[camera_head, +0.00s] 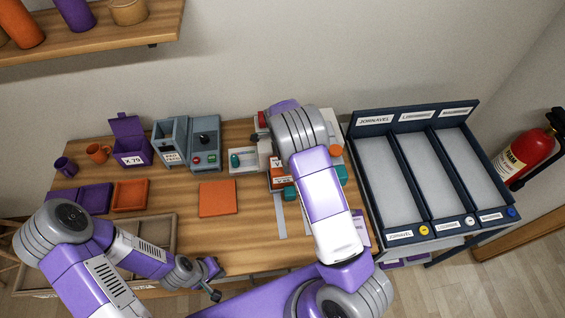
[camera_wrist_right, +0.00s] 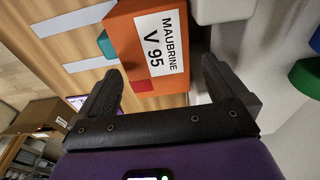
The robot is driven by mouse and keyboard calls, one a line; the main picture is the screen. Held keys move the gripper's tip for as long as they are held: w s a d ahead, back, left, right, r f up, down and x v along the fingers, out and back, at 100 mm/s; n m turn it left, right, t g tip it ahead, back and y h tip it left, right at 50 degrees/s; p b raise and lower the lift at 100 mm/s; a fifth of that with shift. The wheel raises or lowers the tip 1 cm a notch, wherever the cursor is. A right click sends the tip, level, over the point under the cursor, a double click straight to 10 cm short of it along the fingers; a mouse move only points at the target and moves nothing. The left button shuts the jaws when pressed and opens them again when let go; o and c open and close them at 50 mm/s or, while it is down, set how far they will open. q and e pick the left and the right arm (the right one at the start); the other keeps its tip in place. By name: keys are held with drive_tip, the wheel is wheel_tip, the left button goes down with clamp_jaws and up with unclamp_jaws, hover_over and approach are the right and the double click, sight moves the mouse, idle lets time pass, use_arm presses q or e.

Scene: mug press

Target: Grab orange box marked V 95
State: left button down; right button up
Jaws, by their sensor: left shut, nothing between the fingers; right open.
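The orange box marked MAUBRINE V 95 (camera_wrist_right: 124,40) fills the upper middle of the right wrist view, with its white label facing the camera. My right gripper (camera_wrist_right: 162,68) is open, and the near end of the box shows between its fingertips. I cannot tell whether either finger touches it. In the head view a part of the orange box (camera_head: 277,181) shows left of my right forearm, which hides the rest of it and the right gripper. My left gripper (camera_head: 211,279) is shut and empty over the table's front edge, far from the box.
Teal pieces and a pale fixture (camera_head: 243,161) surround the box. An orange pad (camera_head: 217,198) lies left of it on the wooden table (camera_head: 190,225). A purple box marked K 79 (camera_head: 133,152) and grey machines stand behind. A three-lane rack (camera_head: 402,175) stands at right.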

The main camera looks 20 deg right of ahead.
sight(279, 180)
drive_tip(key=f, duration=0.6)
drive_tip(key=shift+s+d+f+p, duration=0.3)
drive_tip(key=shift+s+d+p, duration=0.05)
drive_tip(key=shift+s+p, duration=0.05)
drive_tip(key=shift+c, duration=0.2)
drive_tip(key=shift+w, duration=0.1)
drive_tip(key=c, duration=0.8)
drive_tip(key=shift+r, duration=0.15)
